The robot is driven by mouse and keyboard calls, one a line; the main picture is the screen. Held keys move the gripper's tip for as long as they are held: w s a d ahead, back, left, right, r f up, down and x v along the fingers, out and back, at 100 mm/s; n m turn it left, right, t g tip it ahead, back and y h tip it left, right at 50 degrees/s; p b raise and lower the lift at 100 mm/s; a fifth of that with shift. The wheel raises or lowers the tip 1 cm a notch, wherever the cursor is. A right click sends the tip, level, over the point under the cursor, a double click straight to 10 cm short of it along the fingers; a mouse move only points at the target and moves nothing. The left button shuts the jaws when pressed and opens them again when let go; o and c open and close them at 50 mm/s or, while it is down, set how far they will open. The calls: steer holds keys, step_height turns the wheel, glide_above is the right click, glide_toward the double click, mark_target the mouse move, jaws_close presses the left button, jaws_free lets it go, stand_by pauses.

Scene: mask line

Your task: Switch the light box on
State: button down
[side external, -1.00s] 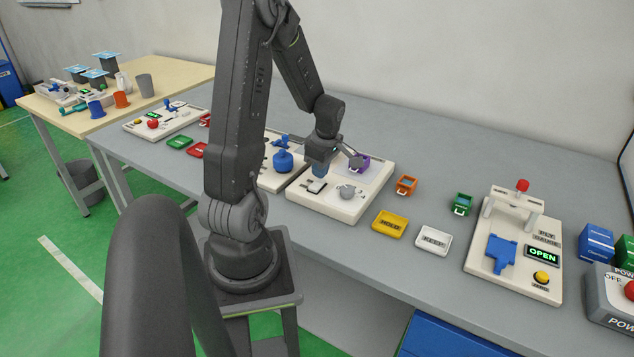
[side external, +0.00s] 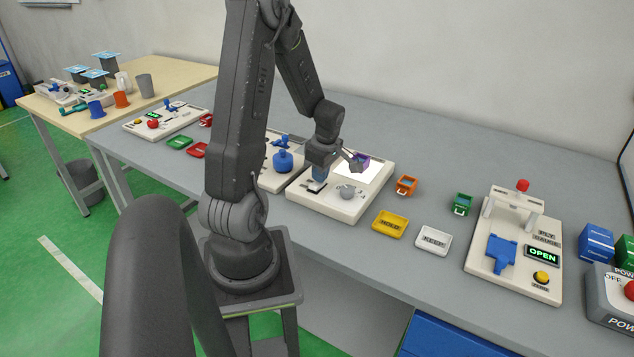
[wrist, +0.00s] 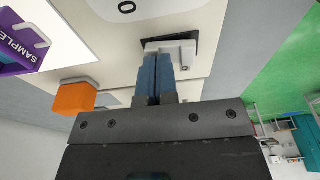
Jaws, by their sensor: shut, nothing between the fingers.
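The light box (side external: 335,209) is a cream panel in the middle of the bench. Its screen (side external: 377,172) glows bright white, and it also shows lit at the top left of the wrist view (wrist: 75,25). Its switch (side external: 315,187) is a pale rocker or lever on a dark plate; it also shows in the wrist view (wrist: 184,50). My gripper (side external: 318,178) points down at the switch with its blue fingertips (wrist: 155,60) shut and empty. The tips are at or against the switch; contact is hard to tell. A purple sample holder (wrist: 15,48) is at the screen.
A round grey knob (side external: 347,191) is close to the switch. An orange container (side external: 405,185), a yellow tray (side external: 389,224) and a white tray (side external: 433,240) lie to the right. A blue-knobbed panel (side external: 272,180) stands just left. Clear bench lies behind the light box.

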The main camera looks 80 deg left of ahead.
steer(key=shift+r, duration=3.5)
steer(key=shift+w+d+r, duration=0.1)
steer(key=w+d+r+m+t+y, duration=0.1)
steer(key=w+d+r+m+t, duration=0.1)
steer(key=d+r+m, duration=0.4)
steer(key=w+d+r+m+t, duration=0.2)
steer(key=w+d+r+m, duration=0.1)
steer(key=d+m, duration=0.55)
steer(key=s+d+r+m+t+h, duration=0.1)
steer(key=s+d+r+m, duration=0.1)
steer(key=d+m, duration=0.4)
steer(key=s+d+r+m+t+h, duration=0.1)
steer(key=s+d+r+m, duration=0.1)
steer(key=d+m, duration=0.4)
steer(key=s+d, duration=0.1)
steer(key=d, duration=0.2)
steer(key=shift+s+d+r+t, duration=0.25)
steer(key=shift+s+d+t, duration=0.1)
steer(key=shift+t, duration=0.05)
